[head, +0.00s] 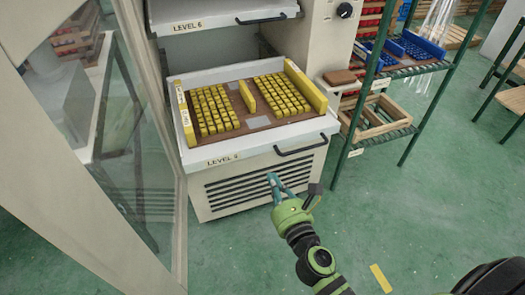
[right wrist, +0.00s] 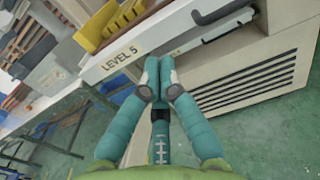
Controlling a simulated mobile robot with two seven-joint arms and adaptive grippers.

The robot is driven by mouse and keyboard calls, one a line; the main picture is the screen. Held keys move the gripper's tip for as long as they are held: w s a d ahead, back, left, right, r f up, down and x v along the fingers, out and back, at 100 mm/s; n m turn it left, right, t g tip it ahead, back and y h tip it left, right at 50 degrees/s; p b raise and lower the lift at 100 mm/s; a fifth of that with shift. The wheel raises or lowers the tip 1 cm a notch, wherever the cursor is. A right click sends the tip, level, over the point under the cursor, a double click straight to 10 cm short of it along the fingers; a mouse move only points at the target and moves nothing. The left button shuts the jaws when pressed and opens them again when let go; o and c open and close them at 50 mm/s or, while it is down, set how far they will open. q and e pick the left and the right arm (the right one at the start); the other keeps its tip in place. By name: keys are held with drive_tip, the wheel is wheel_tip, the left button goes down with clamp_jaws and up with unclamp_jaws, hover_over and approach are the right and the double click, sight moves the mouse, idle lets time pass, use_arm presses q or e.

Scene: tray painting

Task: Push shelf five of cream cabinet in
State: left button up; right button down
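The cream cabinet (head: 212,196) stands at the middle of the head view. Its shelf five (head: 187,156) is pulled out toward me, with a white front edge, a black bar handle (head: 301,146) and a brown board of yellow pieces on it. In the right wrist view, the "LEVEL 5" label (right wrist: 121,57) shows on the shelf front. My right gripper (head: 272,177) shows in front of the cabinet's lower vents, below the shelf front. In the wrist view its fingertips (right wrist: 159,66) meet, empty, near the shelf front; I cannot tell whether they touch it. My left gripper is not in view.
A glass-panelled door (head: 165,225) stands at the left. A green rack (head: 385,138) with blue trays and wooden frames stands at the right. The green floor in front is clear.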

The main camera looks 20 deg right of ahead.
sight(258, 148)
drive_tip(key=w+p, duration=0.1)
drive_tip(key=w, duration=0.7)
drive_tip(key=shift+w+a, duration=0.1)
drive_tip(key=shift+w, duration=0.7)
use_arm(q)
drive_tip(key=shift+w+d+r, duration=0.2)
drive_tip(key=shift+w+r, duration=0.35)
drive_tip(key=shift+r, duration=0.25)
use_arm(e)
drive_tip(key=shift+f, duration=0.1)
